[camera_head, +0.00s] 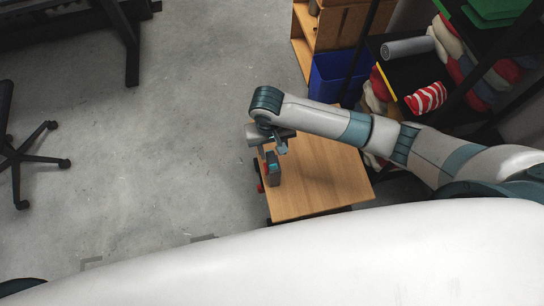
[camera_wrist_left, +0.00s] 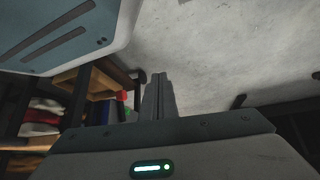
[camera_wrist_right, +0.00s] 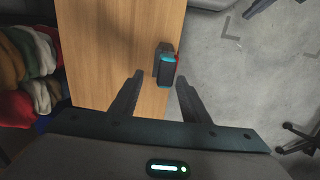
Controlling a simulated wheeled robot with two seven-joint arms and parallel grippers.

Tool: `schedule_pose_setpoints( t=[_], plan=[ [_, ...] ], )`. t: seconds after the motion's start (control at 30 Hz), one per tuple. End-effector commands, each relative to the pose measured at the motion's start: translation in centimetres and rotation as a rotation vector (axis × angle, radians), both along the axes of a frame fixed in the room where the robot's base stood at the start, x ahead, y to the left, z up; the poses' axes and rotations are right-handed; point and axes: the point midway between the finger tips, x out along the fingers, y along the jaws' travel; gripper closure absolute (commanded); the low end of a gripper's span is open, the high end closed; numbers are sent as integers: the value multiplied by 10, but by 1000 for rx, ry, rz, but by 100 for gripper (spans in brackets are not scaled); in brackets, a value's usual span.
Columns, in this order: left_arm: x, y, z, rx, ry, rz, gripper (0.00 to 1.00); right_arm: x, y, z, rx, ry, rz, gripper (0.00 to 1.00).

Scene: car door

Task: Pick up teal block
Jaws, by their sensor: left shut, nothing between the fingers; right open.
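The teal block (camera_head: 272,168) is small and dark with teal on it, and stands on the wooden table near its left edge. In the right wrist view the block (camera_wrist_right: 165,68) appears between the two finger ends, near the table edge. My right gripper (camera_wrist_right: 160,76) is open, with its fingers on either side of the block in the picture; whether they touch it I cannot tell. In the head view the right gripper (camera_head: 278,148) is just above the block and partly covers it. My left gripper (camera_wrist_left: 158,76) is shut and empty, away from the block.
The wooden table (camera_head: 325,175) is otherwise mostly bare. A red item (camera_head: 261,188) shows at its left edge. A blue bin (camera_head: 335,76) and a shelf with bags and a red-and-white striped roll (camera_head: 426,97) stand behind. Open grey floor (camera_head: 150,150) lies left, with a chair (camera_head: 25,155).

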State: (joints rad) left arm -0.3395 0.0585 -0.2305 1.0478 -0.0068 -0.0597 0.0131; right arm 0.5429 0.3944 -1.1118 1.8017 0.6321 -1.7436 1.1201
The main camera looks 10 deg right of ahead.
Motion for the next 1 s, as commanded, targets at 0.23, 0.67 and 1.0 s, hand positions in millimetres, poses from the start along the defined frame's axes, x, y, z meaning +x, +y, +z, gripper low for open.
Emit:
schedule_pose_setpoints(
  t=[0.23, 0.67, 1.0],
  plan=[
    [-1, 2, 0, 3, 0, 0, 100, 0, 0, -2, -1, 1, 0, 58],
    [-12, 6, -5, 11, 28, 1, 100, 4, 3, -47, -2, 2, -1, 58],
    [-12, 7, -5, 11, 29, 1, 100, 4, 3, -52, 0, 0, 0, 58]
  ],
)
